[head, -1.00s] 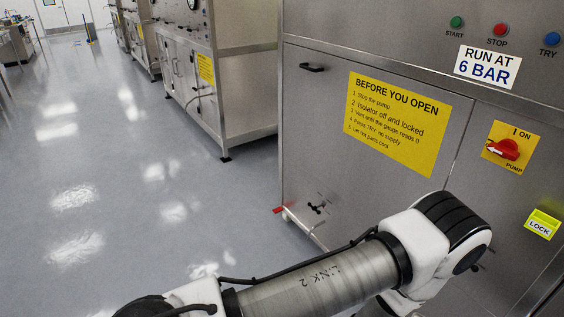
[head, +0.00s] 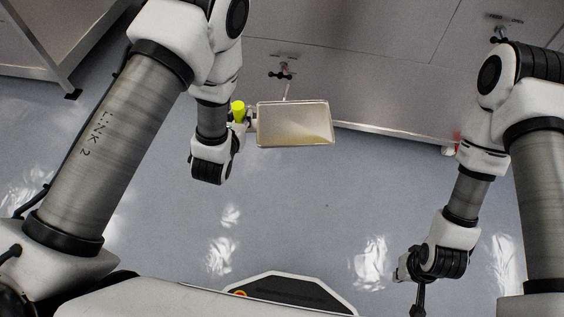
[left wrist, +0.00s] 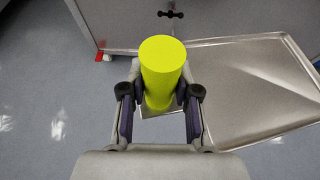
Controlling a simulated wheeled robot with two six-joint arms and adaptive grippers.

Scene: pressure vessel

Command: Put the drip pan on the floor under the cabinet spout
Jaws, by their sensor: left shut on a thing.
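The drip pan (head: 293,123) is a shallow, rectangular metal tray with a bright yellow grip (head: 238,108). My left gripper (head: 245,116) is shut on that grip, at the pan's left side in the head view. In the left wrist view the yellow grip (left wrist: 161,75) stands between the fingers and the pan (left wrist: 250,85) extends to the right. The cabinet spout (head: 287,90) hangs below a small dark valve on the cabinet front, right by the pan's far edge. I cannot tell the pan's height above the floor. My right gripper (head: 418,292) is low at the right, apart from the pan; its fingers are unclear.
The steel cabinet (head: 370,85) fills the back. A second valve (head: 500,32) is on it at the upper right, and a small red-and-white part (head: 450,147) shows near its foot. Another steel cabinet (head: 35,55) stands at the left. The grey floor (head: 310,210) in front is clear.

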